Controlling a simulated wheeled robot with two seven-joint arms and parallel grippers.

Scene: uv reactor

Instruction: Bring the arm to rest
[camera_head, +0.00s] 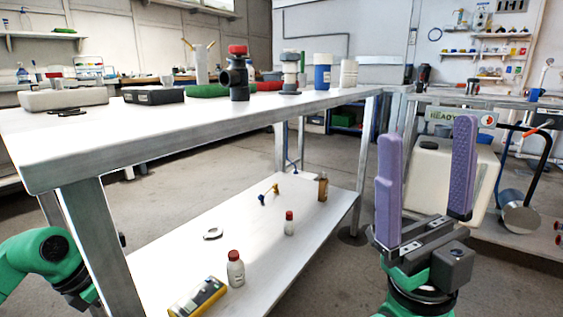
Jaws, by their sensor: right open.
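My right gripper (428,180) is at the right, with its two purple fingers pointing up and spread apart. It is open and nothing is between the fingers. It is in front of the workbench's right end, apart from it. My left arm (45,258) comes in at the lower left as green links beside the bench leg. The left gripper does not show.
A workbench (150,130) carries a dark valve with a red cap (238,72), a blue container (322,72) and several other items. Its lower shelf (170,255) holds bottles and a yellow meter (198,297). A white tank (450,175) stands behind my right gripper.

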